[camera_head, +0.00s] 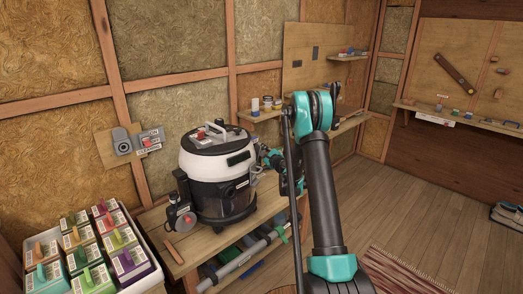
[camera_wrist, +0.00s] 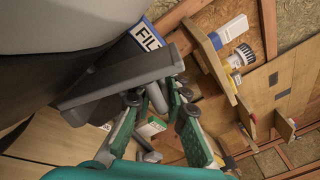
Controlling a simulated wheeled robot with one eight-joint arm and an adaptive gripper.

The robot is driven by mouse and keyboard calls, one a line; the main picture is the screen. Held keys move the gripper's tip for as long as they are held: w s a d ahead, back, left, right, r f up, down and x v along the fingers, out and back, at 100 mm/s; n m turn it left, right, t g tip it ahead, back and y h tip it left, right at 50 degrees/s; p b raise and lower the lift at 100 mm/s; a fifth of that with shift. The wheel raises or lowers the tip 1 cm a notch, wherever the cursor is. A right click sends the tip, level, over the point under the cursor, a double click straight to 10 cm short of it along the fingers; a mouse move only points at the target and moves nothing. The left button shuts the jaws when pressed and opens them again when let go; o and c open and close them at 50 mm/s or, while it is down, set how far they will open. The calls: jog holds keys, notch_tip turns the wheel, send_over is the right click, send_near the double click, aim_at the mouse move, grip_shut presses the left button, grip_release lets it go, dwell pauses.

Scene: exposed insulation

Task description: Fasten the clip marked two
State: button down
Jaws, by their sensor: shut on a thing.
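A white and black canister vacuum (camera_head: 222,186) stands on a wooden bench against the wall. My gripper (camera_head: 270,160) is at the vacuum's right side, partly hidden behind my arm. In the wrist view my gripper (camera_wrist: 158,98) has its green-padded fingers at a dark grey clip (camera_wrist: 120,80) on the vacuum's side. The fingers are shut on this clip, though the exact contact is partly hidden. I cannot read a number on it. The clip's far end lies against the grey vacuum body (camera_wrist: 50,40).
A small shelf (camera_head: 262,115) with jars is behind the vacuum. A crate (camera_head: 150,280) of boxes stands at left. Pipes (camera_head: 240,258) lie under the bench. The floor (camera_head: 410,205) at right is open.

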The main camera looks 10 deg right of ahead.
jog(key=shift+s+a+r+n, duration=0.1)
jog(key=shift+a+r+n, duration=0.2)
jog(key=shift+n, duration=0.6)
dwell(0.5)
jog(key=c, duration=1.6)
grip_release()
jog(key=shift+s+r, duration=0.1)
jog(key=shift+s, duration=0.05)
jog(key=shift+c, duration=0.2)
jog(key=v, duration=0.7)
jog(key=shift+s, duration=0.25)
jog(key=shift+d, duration=0.1)
